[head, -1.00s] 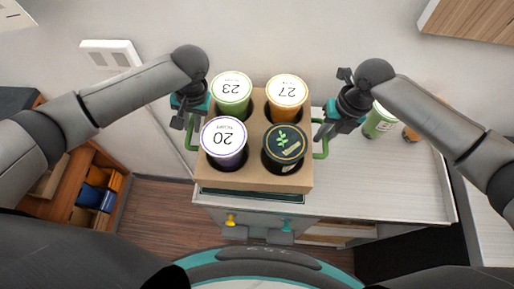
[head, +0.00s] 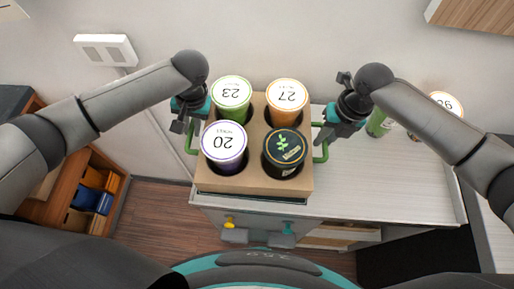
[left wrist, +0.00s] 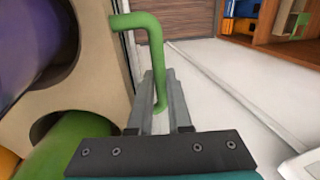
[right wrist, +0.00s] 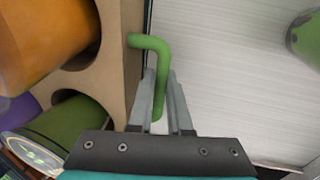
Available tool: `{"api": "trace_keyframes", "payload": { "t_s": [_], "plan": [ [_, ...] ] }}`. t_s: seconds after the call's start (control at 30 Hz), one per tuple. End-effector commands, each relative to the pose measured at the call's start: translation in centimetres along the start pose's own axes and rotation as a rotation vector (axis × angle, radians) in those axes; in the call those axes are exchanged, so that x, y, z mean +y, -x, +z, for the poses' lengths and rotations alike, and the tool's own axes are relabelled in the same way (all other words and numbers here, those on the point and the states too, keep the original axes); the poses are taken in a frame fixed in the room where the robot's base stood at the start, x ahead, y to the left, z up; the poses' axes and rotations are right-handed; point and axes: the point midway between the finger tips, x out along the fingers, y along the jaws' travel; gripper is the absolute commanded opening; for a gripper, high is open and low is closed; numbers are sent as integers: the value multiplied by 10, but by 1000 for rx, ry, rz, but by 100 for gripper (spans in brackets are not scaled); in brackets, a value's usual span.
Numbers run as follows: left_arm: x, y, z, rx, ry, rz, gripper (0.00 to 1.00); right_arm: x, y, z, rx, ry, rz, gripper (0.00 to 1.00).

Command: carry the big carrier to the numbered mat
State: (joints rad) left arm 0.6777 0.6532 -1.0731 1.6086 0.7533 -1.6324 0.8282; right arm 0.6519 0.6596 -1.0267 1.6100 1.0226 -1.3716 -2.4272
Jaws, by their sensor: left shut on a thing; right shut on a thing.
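The big carrier (head: 255,181) is a tan box with green side handles. It holds a green cup marked 23 (head: 231,91), an orange cup marked 27 (head: 286,95), a purple cup marked 20 (head: 224,141) and a dark-lidded cup with a leaf (head: 284,148). My left gripper (head: 184,126) is shut on the left handle, also seen in the left wrist view (left wrist: 152,38). My right gripper (head: 324,134) is shut on the right handle, also seen in the right wrist view (right wrist: 152,44). The carrier looks level. I cannot make out a numbered mat.
A pale counter (head: 390,185) lies under and right of the carrier, with bare room there. A green cup (head: 378,122) and a white-lidded cup (head: 446,103) stand at its back right, partly behind my right arm. An orange-brown shelf (head: 60,200) stands low at left.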

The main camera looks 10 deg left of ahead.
Motion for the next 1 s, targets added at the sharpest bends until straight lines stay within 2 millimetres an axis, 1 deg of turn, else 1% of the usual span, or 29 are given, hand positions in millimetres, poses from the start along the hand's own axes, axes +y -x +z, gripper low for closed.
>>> {"api": "trace_keyframes", "payload": {
  "t_s": [0.33, 0.37, 0.6, 0.63, 0.87, 0.93, 1.0],
  "plan": [
    [2, -10, -2, 4, 2, -1, 0, -2, -10, 2, -6, 0, 2, 0],
    [2, -12, 0, -1, 1, -2, 18, -3, -12, 0, 0, -1, -2, 18],
    [2, -11, 0, 0, 0, -1, 45, -3, -11, 0, 0, -1, -1, 45],
    [2, -11, 0, 0, 0, -1, 47, -2, -11, 0, 0, -1, -1, 47],
    [3, -10, 0, 1, 0, 1, 47, -2, -11, 0, 0, 0, 0, 47],
    [3, -7, 0, 2, -1, 2, 47, -2, -11, 0, 0, 0, 0, 47],
    [4, 0, -1, 3, -2, 4, 47, -2, -11, 0, 0, 0, 0, 47]
  ]
}}
